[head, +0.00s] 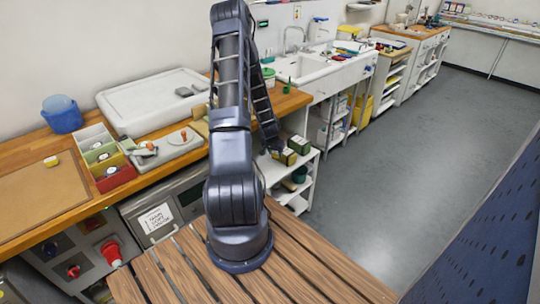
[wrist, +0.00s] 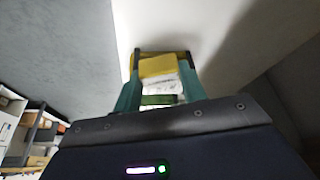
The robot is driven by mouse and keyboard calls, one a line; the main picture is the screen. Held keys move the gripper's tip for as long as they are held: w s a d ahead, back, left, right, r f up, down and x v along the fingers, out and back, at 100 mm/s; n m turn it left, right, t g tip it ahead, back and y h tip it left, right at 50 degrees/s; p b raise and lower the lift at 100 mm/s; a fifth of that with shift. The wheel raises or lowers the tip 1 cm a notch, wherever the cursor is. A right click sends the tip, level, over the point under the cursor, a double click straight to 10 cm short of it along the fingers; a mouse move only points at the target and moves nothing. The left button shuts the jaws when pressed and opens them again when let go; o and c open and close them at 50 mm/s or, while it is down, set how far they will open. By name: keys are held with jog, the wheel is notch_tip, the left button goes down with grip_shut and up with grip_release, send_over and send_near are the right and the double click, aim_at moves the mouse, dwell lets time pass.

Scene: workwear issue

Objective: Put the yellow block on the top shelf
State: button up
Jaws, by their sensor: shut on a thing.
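My gripper (wrist: 159,78) is shut on a yellow block (wrist: 158,66), which sits between its two teal fingers in the wrist view. A white piece and a green strip also show between the fingers, below the yellow; I cannot tell whether they belong to the block. In the head view my arm reaches down to the white shelf unit (head: 308,160) at the end of the wooden bench. The fingertips there are too small and hidden to make out. Dark green and yellow box-like things (head: 299,145) show at the top of that unit, beside the gripper.
Coloured bins (head: 103,158), a grey tray (head: 165,148) and a blue tub (head: 61,114) stand on the bench. A sink (head: 300,68) is beyond the shelf unit. The grey floor (head: 415,150) at right is clear.

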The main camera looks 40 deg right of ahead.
aim_at(276, 169)
jog(key=shift+f, duration=4.9)
jog(key=o, duration=1)
jog(key=shift+f, duration=0.1)
jog(key=shift+c, duration=0.2)
jog(key=v, duration=1.2)
jog(key=shift+a, duration=0.1)
